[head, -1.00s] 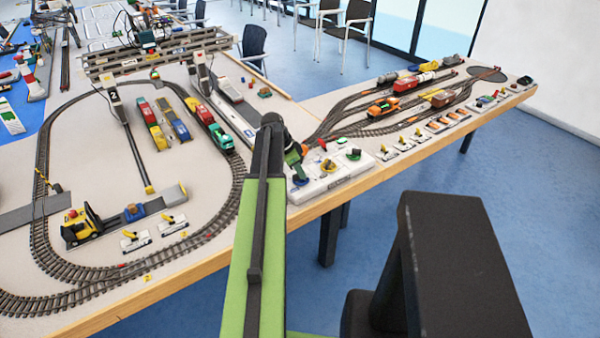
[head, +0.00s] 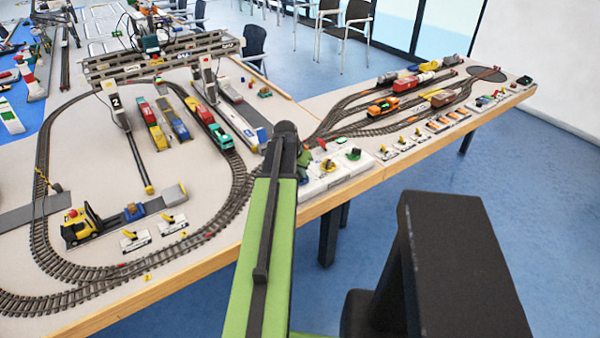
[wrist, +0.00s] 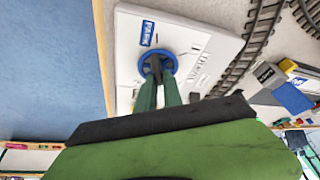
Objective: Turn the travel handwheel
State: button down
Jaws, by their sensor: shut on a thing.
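A blue handwheel (wrist: 143,66) sits on a white control panel (wrist: 205,45), beside a small blue label in the wrist view. My gripper (wrist: 157,74) points at its middle, with the two green fingers close together and their dark tips shut on its central part. The fingertips cover the middle of the wheel.
A grey gantry crane (head: 165,62) spans the track loop behind. Wagons (head: 178,125) stand beneath it. A yellow forklift (head: 80,228) is at the left. Rail sidings (head: 400,105) lie to the right.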

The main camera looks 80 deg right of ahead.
jog(key=n+t, duration=0.1)
jog(key=n, duration=0.1)
jog(key=n+t, duration=0.1)
jog(key=n, duration=0.2)
jog(key=shift+s, duration=0.15)
jog(key=shift+n, duration=0.3)
dwell(0.3)
jog(key=c, duration=1.5)
grip_release()
jog(key=p+v, duration=1.6)
jog(key=v, duration=0.1)
jog(key=shift+s+a+r, duration=0.1)
jog(key=shift+s+a, duration=0.05)
jog(key=shift+a, duration=0.15)
